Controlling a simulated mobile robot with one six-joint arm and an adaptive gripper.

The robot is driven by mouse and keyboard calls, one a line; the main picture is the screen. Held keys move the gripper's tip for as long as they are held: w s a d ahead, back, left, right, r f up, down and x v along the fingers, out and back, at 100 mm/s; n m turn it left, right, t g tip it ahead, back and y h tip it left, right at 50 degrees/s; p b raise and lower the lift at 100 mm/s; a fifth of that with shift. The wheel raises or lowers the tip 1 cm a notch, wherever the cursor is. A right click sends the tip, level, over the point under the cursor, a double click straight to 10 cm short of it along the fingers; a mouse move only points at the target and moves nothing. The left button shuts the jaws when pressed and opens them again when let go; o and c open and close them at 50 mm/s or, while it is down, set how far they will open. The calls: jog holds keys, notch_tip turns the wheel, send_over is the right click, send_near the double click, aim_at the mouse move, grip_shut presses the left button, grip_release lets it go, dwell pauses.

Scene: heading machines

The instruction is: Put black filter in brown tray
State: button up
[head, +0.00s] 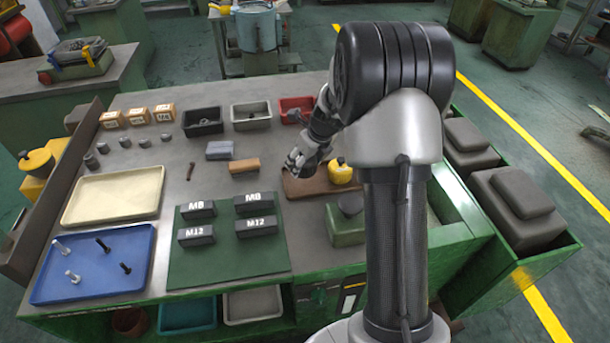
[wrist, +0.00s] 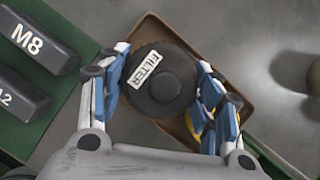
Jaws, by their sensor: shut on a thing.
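The black filter (wrist: 165,85) is a round dark piece with a white FILTER label, seen from above in the wrist view. My gripper (wrist: 163,60) is shut on it, with a blue-and-grey finger on each side. The brown tray (head: 297,190) lies on the bench in the head view, and its rim (wrist: 148,24) shows around the filter in the wrist view. My gripper (head: 300,165) is over the tray's left part in the head view, where I cannot make out the filter. I cannot tell whether the filter touches the tray floor.
A yellow filter-like piece (head: 341,172) is at the tray's right part, close to my gripper. A green container (head: 346,230) stands in front of it. Black M8 and M12 blocks (head: 255,204) sit on a green mat (head: 230,270) to the left. An orange-brown block (head: 244,165) lies left of my gripper.

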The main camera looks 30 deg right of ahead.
aim_at(305, 173)
jog(key=shift+o, duration=0.2)
notch_tip(305, 173, down, 5)
jog(key=shift+b, duration=0.9)
jog(key=shift+r, duration=0.1)
jog(key=shift+c, duration=0.2)
jog(key=o, duration=1.1)
jog(key=shift+o, duration=0.2)
